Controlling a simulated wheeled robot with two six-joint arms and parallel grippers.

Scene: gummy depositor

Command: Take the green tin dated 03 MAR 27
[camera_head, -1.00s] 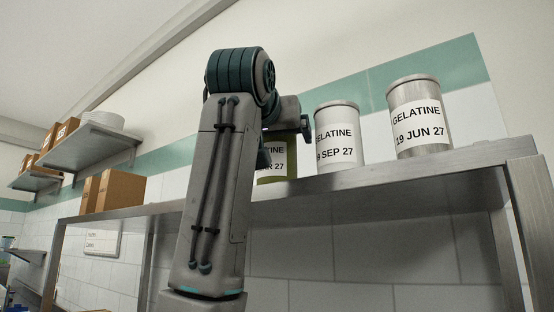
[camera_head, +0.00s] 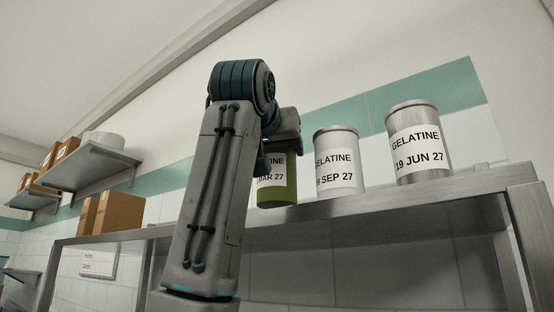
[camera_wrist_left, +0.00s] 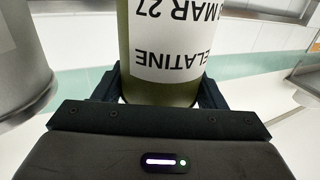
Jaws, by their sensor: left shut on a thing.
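The green tin (camera_head: 280,198) is upright at the left end of the row of tins on the high shelf. Its white label reads "MAR 27" in the head view, with the day partly hidden by my arm. In the left wrist view the green tin (camera_wrist_left: 165,88) appears upside down, its label showing "ELATINE" and "3 MAR 27". My left gripper (camera_wrist_left: 160,95) is shut on it, a finger on each side. In the head view the left gripper (camera_head: 277,158) is partly hidden behind my arm. I cannot tell whether the tin's base touches the shelf. My right gripper is not in view.
A silver tin dated 9 SEP 27 (camera_head: 337,150), its first digit possibly cut off, stands close to the right. Another silver tin, 19 JUN 27 (camera_head: 417,130), is further right. The steel shelf (camera_head: 400,200) has cardboard boxes (camera_head: 118,213) at its left. A tiled wall is behind.

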